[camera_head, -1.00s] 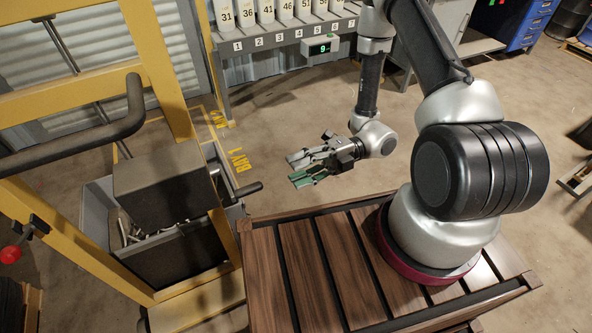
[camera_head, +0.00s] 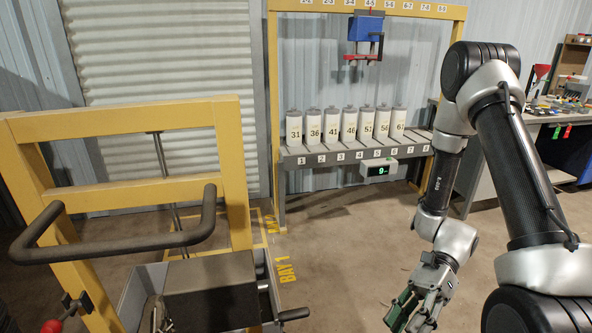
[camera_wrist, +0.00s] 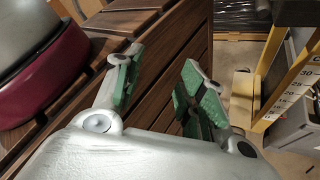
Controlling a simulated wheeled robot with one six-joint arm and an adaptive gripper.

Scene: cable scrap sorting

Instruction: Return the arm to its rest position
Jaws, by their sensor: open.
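My gripper (camera_head: 408,312) hangs at the lower right of the head view, with its fingers pointing down and to the left. In the wrist view its two green-padded fingertips (camera_wrist: 158,82) stand apart with nothing between them. My arm rises from the right edge of the head view, bends at the top and comes down to the gripper. In the wrist view the fingers are over or beside a brown slatted wooden deck (camera_wrist: 170,55); how far above it I cannot tell.
A yellow frame with a black handle (camera_head: 130,235) and a grey bin (camera_head: 135,295) stand at the left. Behind, a shelf (camera_head: 345,150) holds several numbered white cylinders under a yellow rack with a blue device (camera_head: 365,30). Open floor (camera_head: 340,240) lies between.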

